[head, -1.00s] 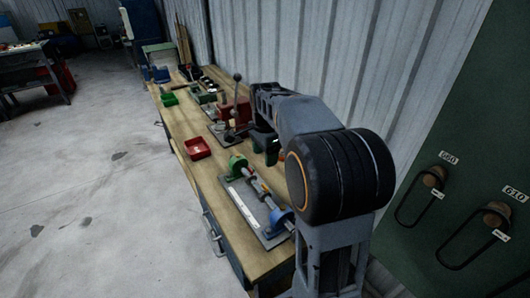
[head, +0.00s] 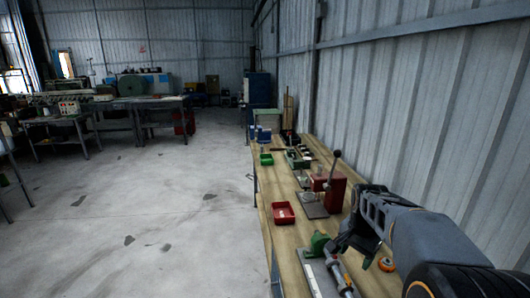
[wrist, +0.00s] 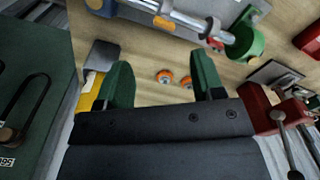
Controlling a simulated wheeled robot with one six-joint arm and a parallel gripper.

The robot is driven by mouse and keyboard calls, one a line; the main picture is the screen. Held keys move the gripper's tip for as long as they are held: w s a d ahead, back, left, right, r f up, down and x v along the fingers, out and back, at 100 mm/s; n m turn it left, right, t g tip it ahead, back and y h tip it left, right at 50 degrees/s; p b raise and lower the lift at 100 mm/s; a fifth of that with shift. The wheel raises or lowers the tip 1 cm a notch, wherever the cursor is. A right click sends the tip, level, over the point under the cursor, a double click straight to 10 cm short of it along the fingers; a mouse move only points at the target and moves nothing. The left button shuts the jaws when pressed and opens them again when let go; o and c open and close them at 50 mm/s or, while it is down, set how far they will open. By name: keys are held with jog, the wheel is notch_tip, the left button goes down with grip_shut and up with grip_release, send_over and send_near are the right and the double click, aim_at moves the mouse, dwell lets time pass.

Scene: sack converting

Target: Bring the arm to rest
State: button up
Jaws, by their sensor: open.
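My arm (head: 440,245) reaches in from the lower right of the head view, over the near part of the wooden workbench (head: 290,262). My gripper (head: 358,248) is at its end, partly hidden by the arm. In the wrist view, my gripper (wrist: 163,80) has its two green fingers wide apart with nothing held between them.
A shaft fixture with a green end block (head: 319,244) stands on the near bench. A red tray (head: 284,213), a red lever press (head: 330,187) and a green tray (head: 266,159) are farther along. A corrugated wall (head: 420,120) runs right; the floor (head: 150,210) left is open.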

jog(key=s+a+n+t, duration=0.2)
jog(key=s+a+n, duration=0.2)
jog(key=s, duration=0.3)
jog(key=s+a+n+t, duration=0.1)
jog(key=s+a+n, duration=0.3)
jog(key=s+n, duration=0.2)
jog(key=shift+s+a+t, duration=0.2)
jog(key=shift+s+t, duration=0.2)
jog(key=shift+s, duration=0.45)
